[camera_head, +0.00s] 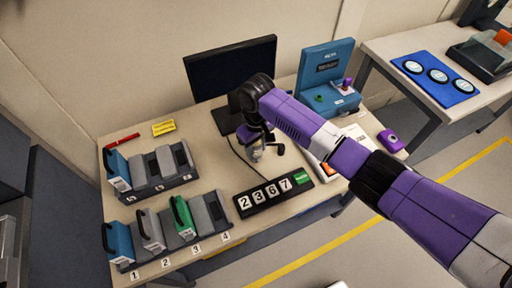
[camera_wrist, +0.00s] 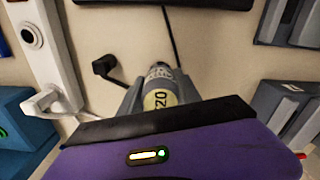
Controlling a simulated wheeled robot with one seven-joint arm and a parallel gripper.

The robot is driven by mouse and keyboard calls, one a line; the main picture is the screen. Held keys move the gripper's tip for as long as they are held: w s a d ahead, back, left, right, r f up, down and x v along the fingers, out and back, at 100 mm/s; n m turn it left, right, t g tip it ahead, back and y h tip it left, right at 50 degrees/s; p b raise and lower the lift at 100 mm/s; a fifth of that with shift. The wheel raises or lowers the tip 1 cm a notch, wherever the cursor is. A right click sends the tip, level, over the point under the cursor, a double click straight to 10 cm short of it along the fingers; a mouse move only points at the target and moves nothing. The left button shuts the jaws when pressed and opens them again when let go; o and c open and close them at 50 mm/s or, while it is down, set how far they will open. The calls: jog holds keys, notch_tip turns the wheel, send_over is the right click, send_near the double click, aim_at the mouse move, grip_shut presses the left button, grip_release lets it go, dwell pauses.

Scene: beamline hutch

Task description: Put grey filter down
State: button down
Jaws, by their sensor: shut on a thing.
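My gripper (camera_head: 262,152) hangs above the middle of the table. In the wrist view its two fingers (camera_wrist: 158,92) are shut on a grey cylindrical thing with a round yellow label (camera_wrist: 160,99), apparently marked "20". I cannot tell whether this held thing is a grey filter. A grey filter with a dark handle (camera_head: 150,231) stands upright in the front rack (camera_head: 204,246), at the place marked 2. A blue filter (camera_head: 120,243) stands to its left and a green-handled one (camera_head: 182,217) to its right.
A rear rack (camera_head: 158,184) holds a blue filter and grey blocks. A number display (camera_head: 270,193) reads 2367. A monitor (camera_head: 231,68) and a blue instrument (camera_head: 326,80) stand at the back. A side table (camera_head: 430,40) holds a blue mat with round discs.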

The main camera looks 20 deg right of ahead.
jog(key=c, duration=0.8)
grip_release()
jog(key=shift+f, duration=0.1)
jog(key=shift+c, duration=0.2)
